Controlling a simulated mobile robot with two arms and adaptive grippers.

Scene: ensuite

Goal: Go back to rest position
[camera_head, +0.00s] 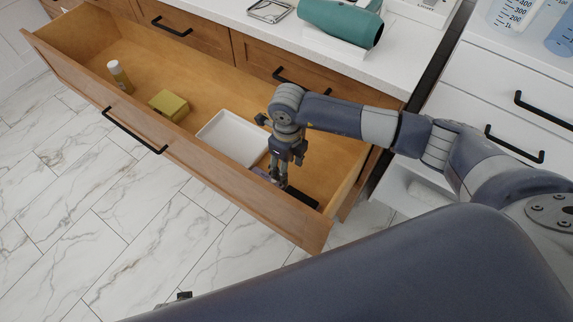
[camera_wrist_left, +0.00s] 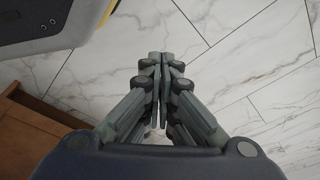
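My right gripper (camera_head: 280,178) comes in from the right and points down into the open wooden drawer (camera_head: 95,82), at its right end. Its fingers are over or against a dark flat object (camera_head: 300,197) lying by the drawer's front wall. Whether they hold anything is hidden by the fingers. My left gripper (camera_wrist_left: 160,62) shows in the left wrist view with its fingers together and nothing between them, above the marble floor (camera_wrist_left: 235,60). In the head view, a small dark tip, probably of the left gripper, shows at the bottom edge.
The drawer also holds a white tray (camera_head: 232,137), a yellow-green box (camera_head: 169,105) and a small bottle (camera_head: 119,76). White drawers (camera_head: 500,75) stand at the right. The floor at left is clear.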

